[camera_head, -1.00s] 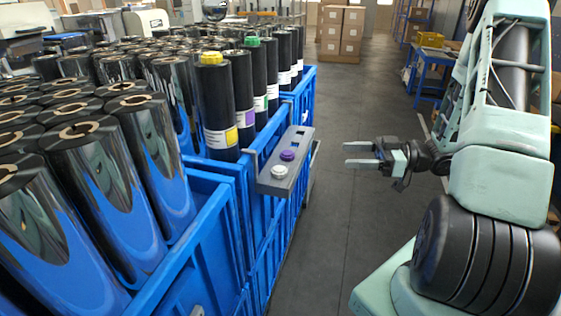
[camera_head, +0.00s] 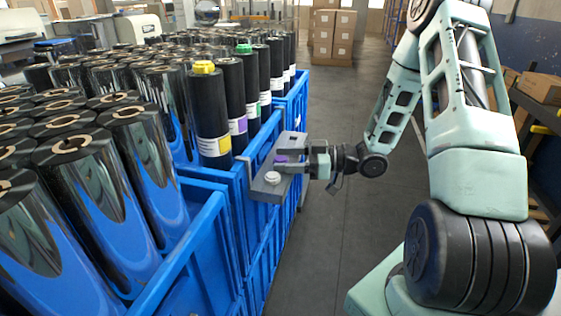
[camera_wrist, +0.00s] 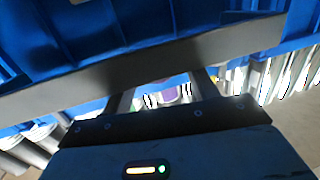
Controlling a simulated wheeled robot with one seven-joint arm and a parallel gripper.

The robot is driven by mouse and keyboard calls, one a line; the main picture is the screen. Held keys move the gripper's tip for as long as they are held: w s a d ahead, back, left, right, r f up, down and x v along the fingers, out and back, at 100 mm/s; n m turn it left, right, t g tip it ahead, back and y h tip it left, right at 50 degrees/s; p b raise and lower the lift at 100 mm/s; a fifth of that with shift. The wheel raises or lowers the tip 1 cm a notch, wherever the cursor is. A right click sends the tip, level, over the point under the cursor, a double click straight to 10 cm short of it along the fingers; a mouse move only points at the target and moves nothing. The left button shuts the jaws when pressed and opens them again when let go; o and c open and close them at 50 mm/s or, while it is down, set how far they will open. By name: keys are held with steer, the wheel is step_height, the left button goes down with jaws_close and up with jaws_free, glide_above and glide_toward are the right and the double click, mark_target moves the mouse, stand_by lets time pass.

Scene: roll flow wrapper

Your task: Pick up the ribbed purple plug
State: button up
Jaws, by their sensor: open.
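The purple plug (camera_head: 281,158) sits on the grey holder bar (camera_head: 262,192) clipped to the rim of the blue crates, and is partly covered by my fingers. My gripper (camera_head: 285,164) is open, with its fingers pointing left over the bar around the plug's place. In the wrist view a purple patch (camera_wrist: 170,94) shows between the two fingers, mostly hidden by the gripper body. Whether the fingers touch the plug cannot be told. A white plug (camera_head: 272,177) stands on the bar nearer the camera.
Blue crates (camera_head: 215,240) full of black rolls stand on the left. The grey floor (camera_head: 335,235) right of the crates is clear. Cardboard boxes (camera_head: 333,38) stand far back.

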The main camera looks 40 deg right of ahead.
steer(key=shift+w+a, duration=0.5)
steer(key=shift+a, duration=0.05)
steer(key=c, duration=1)
steer(key=shift+c, duration=0.2)
